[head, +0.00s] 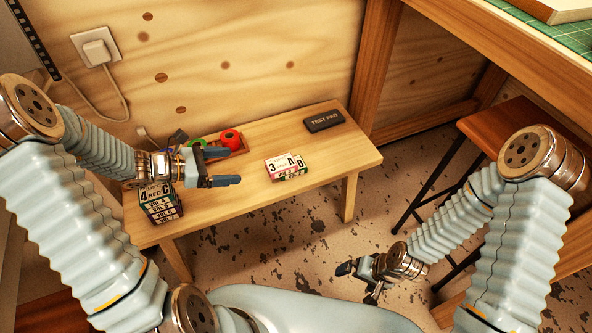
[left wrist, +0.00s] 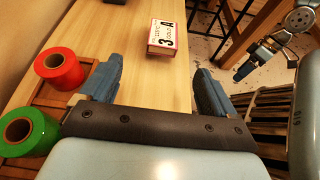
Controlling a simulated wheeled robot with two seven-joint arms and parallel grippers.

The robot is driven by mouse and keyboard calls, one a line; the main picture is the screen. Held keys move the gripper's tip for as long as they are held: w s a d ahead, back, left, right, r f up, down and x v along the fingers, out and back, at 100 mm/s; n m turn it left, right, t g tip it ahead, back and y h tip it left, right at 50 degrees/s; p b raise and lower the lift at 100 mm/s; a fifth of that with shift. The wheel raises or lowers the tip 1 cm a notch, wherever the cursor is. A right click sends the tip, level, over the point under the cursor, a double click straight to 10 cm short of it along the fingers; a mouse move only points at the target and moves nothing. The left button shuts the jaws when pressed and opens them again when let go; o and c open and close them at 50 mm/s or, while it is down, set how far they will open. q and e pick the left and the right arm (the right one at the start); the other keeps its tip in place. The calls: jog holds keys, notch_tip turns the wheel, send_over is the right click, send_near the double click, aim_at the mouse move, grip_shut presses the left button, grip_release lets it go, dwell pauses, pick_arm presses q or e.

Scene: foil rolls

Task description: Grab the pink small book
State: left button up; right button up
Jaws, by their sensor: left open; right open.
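The pink small book (head: 279,166) lies on the low wooden table, with white cover, pinkish-red edges and the marks "3" and "A". My right gripper (head: 358,279) is open and empty, low in front of the table.
A stack of several books (head: 160,205) stands at the table's left end under my left arm. A wooden tray (head: 243,146) holds a red roll (head: 230,138) and a green roll (left wrist: 29,130). A dark "TEST PAD" box (head: 323,121) lies at the back right. The table's right end is clear.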

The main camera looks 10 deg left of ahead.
pick_arm(q)
send_near(278, 164)
jog(key=x, duration=0.3)
jog(key=shift+w+f, duration=0.25)
jog(key=shift+w, duration=0.05)
jog(key=x, duration=0.5)
jog(key=shift+s+d, duration=0.15)
jog(key=shift+d, duration=0.05)
jog(key=shift+c, duration=0.3)
jog(key=c, duration=1)
jog(key=shift+r, duration=0.15)
